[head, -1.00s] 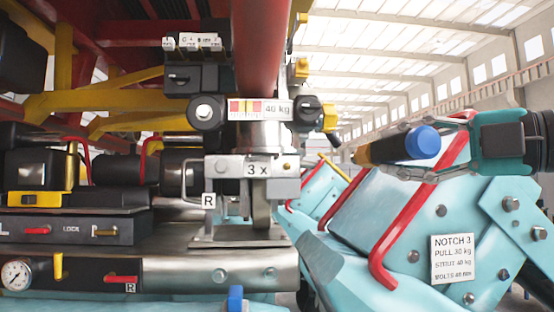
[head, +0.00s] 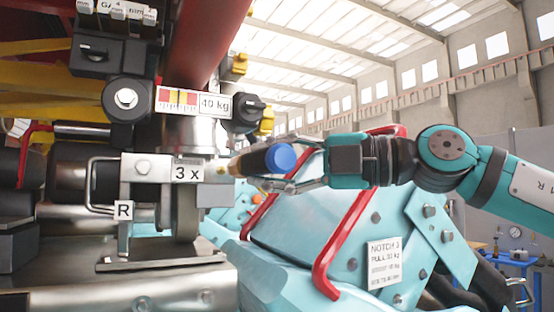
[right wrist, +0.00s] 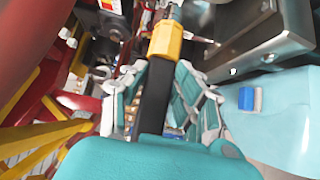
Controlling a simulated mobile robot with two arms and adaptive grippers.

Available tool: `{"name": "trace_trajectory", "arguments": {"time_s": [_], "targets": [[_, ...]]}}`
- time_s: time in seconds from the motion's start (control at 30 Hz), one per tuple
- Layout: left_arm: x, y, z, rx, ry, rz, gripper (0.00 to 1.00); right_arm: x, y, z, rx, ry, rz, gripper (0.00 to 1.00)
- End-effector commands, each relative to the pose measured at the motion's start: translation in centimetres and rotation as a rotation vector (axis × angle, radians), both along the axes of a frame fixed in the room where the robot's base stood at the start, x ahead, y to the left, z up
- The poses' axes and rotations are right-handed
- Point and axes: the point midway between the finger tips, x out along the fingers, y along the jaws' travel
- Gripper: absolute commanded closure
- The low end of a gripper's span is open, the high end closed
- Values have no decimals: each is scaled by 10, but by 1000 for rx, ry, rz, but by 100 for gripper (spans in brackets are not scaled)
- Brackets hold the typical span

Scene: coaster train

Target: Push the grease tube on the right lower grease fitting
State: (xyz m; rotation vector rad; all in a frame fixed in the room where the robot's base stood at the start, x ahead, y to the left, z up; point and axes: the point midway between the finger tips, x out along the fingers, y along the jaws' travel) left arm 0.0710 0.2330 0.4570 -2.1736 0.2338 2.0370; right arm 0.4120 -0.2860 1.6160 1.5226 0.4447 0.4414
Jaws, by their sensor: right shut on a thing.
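My right gripper (head: 290,160) reaches in from the right and is shut on the grease tube, a dark cylinder with a blue end cap (head: 281,157). In the right wrist view the black tube (right wrist: 156,95) lies between the fingers, with a yellow collar and a thin metal tip (right wrist: 172,13) pointing away. In the head view the tube's front end is close to a small brass-coloured fitting (head: 221,170) on the right of the "3 x" block (head: 187,172). I cannot tell whether they touch. My left gripper is not in view.
A black knob (head: 245,112) sits just above the tube. A red bent bar (head: 335,240) and a teal frame with a NOTCH 3 plate (head: 384,263) lie below my right arm. A red column (head: 200,45) rises above the fitting. Open hall space lies behind.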

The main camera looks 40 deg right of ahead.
Motion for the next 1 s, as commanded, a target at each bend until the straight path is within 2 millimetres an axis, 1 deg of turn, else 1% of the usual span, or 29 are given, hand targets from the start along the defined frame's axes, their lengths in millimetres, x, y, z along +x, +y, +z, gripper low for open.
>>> {"name": "trace_trajectory", "arguments": {"time_s": [0.03,0.1,0.2,0.33,0.5,0.6,0.8,1.0], "targets": [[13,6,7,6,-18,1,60,5,-2,4,4,0,0,100],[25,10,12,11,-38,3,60,12,-3,4,4,0,0,100],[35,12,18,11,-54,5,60,21,-6,4,4,-1,-1,100],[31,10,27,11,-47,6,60,34,-9,5,4,0,0,100],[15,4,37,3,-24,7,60,50,-12,4,4,0,-1,100],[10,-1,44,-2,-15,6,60,58,-14,5,3,-1,-1,100],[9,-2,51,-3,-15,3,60,69,-17,3,2,-2,-1,100],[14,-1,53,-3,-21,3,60,73,-18,2,2,-3,-2,100]]}}
